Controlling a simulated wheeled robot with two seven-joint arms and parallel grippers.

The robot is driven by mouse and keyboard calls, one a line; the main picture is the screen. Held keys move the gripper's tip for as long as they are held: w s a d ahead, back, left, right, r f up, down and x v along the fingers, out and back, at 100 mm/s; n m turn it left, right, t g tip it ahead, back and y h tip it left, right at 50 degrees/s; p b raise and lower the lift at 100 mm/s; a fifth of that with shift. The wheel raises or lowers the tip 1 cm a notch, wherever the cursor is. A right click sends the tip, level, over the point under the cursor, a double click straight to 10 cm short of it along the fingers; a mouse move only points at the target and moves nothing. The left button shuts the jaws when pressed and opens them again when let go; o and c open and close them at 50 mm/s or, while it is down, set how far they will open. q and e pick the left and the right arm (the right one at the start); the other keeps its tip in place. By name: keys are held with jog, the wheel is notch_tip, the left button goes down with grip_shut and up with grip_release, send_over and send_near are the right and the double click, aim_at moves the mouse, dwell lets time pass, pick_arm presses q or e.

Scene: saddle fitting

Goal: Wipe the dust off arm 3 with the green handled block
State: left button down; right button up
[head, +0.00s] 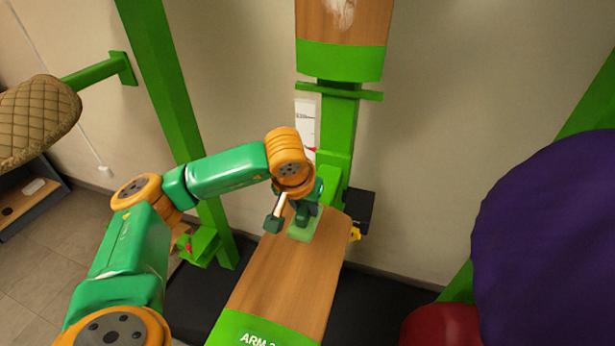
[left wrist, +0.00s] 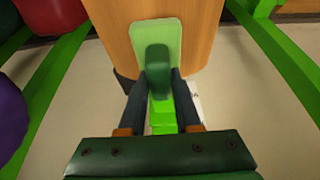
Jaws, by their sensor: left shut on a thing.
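A wooden board (head: 282,275) with a green front band slopes down toward me; its label reads "ARM" and a number cut off at the picture's bottom. I see no clear dust on its bare wood. The block has a pale green base (head: 303,233) and a darker green handle. It lies flat on the board's far end, and its base also shows in the left wrist view (left wrist: 155,38). My left gripper (head: 302,208) is above the block, shut on its handle (left wrist: 159,68), one finger on each side. My right gripper is in neither view.
A second wooden board (head: 345,20) with a green end and a pale patch hangs above on the green post (head: 338,135). A quilted tan pad (head: 38,120) is at left. Large purple (head: 555,240) and red (head: 440,326) rounded things are at right. The board's near part is clear.

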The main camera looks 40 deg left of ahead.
pick_arm(q)
jog(key=p+v, duration=0.2)
jog(key=v, duration=0.2)
jog(key=shift+w+r, duration=0.1)
jog(key=shift+r, duration=0.05)
jog(key=shift+w+a+r+p, duration=0.1)
jog(key=shift+w+r+p, duration=0.05)
jog(key=shift+r+p, duration=0.35)
jog(key=shift+w+r+p, duration=0.15)
jog(key=shift+r+p, duration=0.15)
jog(key=shift+r, duration=0.3)
jog(key=shift+s+r, duration=0.1)
